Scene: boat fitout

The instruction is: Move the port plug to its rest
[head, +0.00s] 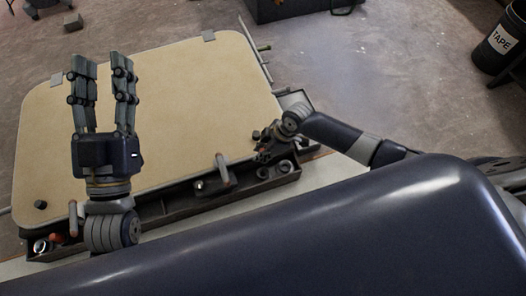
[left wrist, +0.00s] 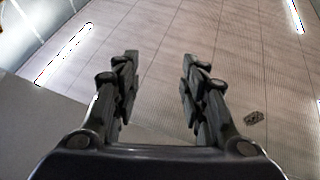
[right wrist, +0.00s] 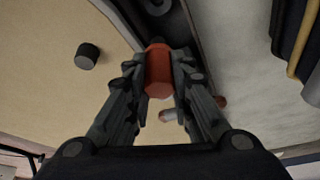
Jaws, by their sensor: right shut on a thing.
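A red plug (right wrist: 158,72), which I take to be the port plug, sits between the fingers of my right gripper (right wrist: 158,85), shut on it. In the head view, my right gripper (head: 266,148) is over the front right of the beige board, by the dark tray, and largely hides the plug. My left gripper (head: 103,78) is open and empty, raised above the left of the board. Its parted fingers also show in the left wrist view (left wrist: 158,88). I cannot tell which spot is the plug's rest.
The beige board (head: 170,95) is mostly clear. A black cylinder (head: 40,205) stands at its left; another (right wrist: 88,55) shows in the right wrist view. The dark tray (head: 155,213) along its front holds rings (head: 285,166) and an orange-red piece (head: 58,238). A grey upright handle (head: 222,168) rises there.

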